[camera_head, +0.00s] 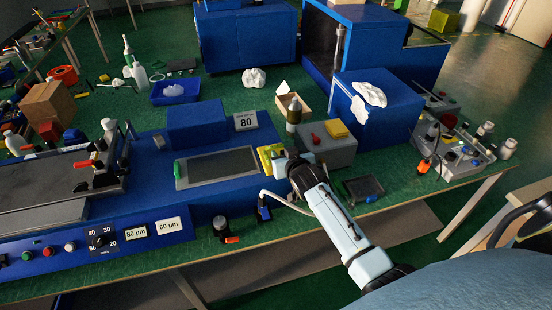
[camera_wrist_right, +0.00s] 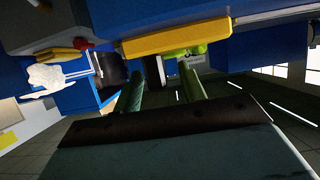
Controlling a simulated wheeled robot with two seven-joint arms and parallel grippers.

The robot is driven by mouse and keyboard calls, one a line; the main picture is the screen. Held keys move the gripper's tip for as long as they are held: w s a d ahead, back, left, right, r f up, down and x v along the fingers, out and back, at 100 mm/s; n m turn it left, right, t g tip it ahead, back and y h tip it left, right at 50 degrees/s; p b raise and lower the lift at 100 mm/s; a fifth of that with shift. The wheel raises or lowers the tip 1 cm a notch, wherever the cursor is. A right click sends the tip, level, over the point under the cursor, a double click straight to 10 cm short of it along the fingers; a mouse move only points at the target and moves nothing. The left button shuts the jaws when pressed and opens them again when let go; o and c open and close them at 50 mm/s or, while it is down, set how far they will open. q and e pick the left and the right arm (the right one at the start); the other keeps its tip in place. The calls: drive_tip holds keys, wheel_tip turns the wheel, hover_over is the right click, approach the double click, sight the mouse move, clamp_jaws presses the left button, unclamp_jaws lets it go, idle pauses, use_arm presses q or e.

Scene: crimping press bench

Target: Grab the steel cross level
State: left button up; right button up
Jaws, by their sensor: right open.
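I cannot surely pick out the steel cross level. A small grey block (camera_head: 159,142) on the blue press at the left could be it, but it is too small to tell. My right gripper (camera_head: 272,160) is open by the right end of the press, beside a yellow-green object (camera_head: 266,153) and a flat grey plate (camera_head: 217,167). In the right wrist view its two fingers (camera_wrist_right: 163,84) point toward a yellow bar (camera_wrist_right: 175,41) along a grey edge. My left gripper is not in view.
A grey box (camera_head: 330,154) with red and yellow things on top stands behind my right arm. A dark tray (camera_head: 363,188) lies to the right of my arm. A blue cabinet (camera_head: 385,112) stands farther back. Open green bench top lies around the tray.

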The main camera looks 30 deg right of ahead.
drive_tip(key=shift+r, duration=0.1)
clamp_jaws()
